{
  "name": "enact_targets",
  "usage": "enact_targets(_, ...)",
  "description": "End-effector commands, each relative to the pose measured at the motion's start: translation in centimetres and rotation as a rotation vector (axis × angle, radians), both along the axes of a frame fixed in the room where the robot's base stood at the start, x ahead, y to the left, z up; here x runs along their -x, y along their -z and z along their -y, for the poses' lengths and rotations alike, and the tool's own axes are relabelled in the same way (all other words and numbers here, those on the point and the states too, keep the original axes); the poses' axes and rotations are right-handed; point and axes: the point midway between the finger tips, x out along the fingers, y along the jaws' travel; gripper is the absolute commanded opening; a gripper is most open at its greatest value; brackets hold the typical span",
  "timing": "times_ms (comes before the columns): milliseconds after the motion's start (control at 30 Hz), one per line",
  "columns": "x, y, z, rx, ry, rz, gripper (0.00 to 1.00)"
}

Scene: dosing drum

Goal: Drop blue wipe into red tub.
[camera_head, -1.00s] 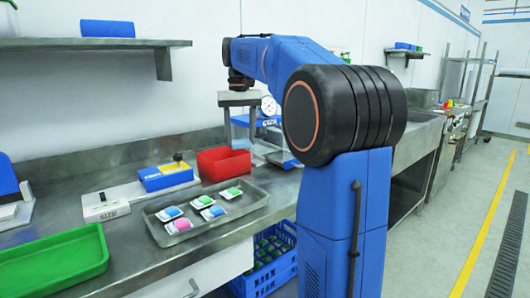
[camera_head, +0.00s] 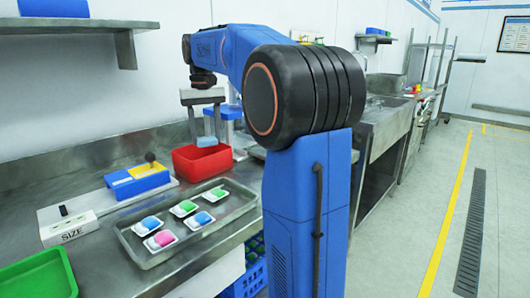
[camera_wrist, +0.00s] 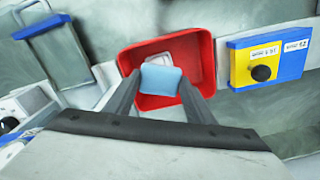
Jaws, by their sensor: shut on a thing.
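My gripper (camera_head: 207,128) is shut on a light blue wipe (camera_wrist: 161,80), which shows between the two fingers in the wrist view. It is held over the red tub (camera_head: 188,163), which stands on the steel bench. In the wrist view the red tub (camera_wrist: 205,62) surrounds the wipe on the picture, and a pale flat item (camera_wrist: 158,57) shows inside it. How far the wipe is above the tub's floor is hard to tell.
A steel tray (camera_head: 133,245) holds several small white dishes with blue, green and pink pads. A blue and yellow box (camera_head: 138,181) and a white device marked SIZE (camera_head: 75,228) stand left of the tub. A green tray (camera_head: 40,278) is at front left.

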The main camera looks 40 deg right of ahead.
Motion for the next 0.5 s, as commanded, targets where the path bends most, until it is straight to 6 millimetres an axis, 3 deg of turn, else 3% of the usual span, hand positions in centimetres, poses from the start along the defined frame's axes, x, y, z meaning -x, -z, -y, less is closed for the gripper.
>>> enact_targets(500, 0.0, 1.2, 0.0, 0.0, 0.0, 0.001, 0.31)
